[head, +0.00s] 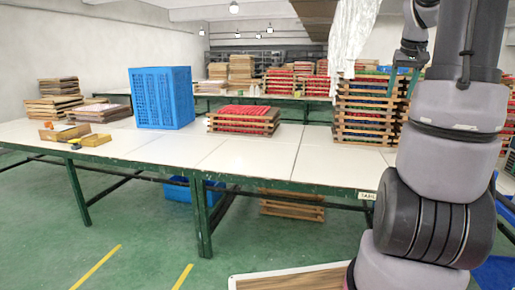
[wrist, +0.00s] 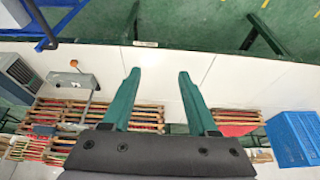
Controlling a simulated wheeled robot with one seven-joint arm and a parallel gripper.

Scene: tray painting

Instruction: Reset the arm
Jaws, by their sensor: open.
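My gripper (wrist: 157,76) is open in the wrist view, its two green fingers apart with nothing between them. White tabletop shows behind and between the fingers. In the head view my gripper (head: 402,84) hangs in front of the tall tray stack at the right, small and partly lost against it. My arm rises at the right of the head view and is folded back over itself. It hides part of the table's right end.
A long white table (head: 245,160) crosses the head view. On it are a blue crate (head: 160,97), a low stack of red trays (head: 243,120), a tall tray stack (head: 368,110) and wooden pieces (head: 97,113). A wooden-topped board (head: 300,278) is low in front. The table's middle front is clear.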

